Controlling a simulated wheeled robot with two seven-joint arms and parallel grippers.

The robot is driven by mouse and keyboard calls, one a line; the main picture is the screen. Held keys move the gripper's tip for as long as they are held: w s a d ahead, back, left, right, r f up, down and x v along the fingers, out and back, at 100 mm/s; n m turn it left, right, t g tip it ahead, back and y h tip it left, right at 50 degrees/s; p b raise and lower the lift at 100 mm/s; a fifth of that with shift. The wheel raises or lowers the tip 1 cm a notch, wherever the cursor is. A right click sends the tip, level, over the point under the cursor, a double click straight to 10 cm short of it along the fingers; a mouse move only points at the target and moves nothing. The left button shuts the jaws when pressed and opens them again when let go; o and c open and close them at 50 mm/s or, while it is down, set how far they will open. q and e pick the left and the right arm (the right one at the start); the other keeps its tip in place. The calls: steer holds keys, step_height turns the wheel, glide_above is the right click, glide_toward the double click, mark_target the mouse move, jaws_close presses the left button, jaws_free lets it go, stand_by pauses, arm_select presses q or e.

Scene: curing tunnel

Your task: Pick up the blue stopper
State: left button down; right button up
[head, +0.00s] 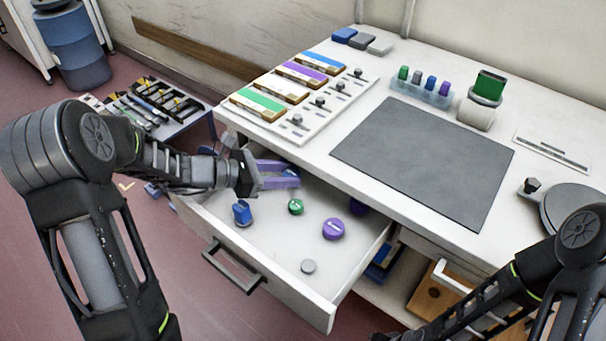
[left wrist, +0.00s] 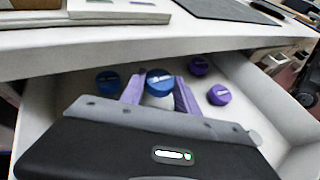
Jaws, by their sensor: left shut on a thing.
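My left gripper (head: 284,174), with purple fingers, reaches over the open drawer from the left. It is shut on a blue stopper (left wrist: 158,78), whose round blue cap and pale body show between the fingers in the left wrist view. In the head view a bit of its blue (head: 291,172) shows between the fingertips. Another blue stopper (left wrist: 108,80) is left of the fingers in the left wrist view. A blue piece (head: 242,213) lies in the drawer near its front left. My right arm comes in at the lower right; its fingers are out of frame.
The white worktop edge overhangs the drawer's back. A grey mat (head: 422,160) lies clear on top.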

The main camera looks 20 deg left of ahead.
arm_select(q)
steer(key=v, duration=0.7)
steer(key=shift+r, duration=0.25)
steer(key=shift+d, duration=0.1)
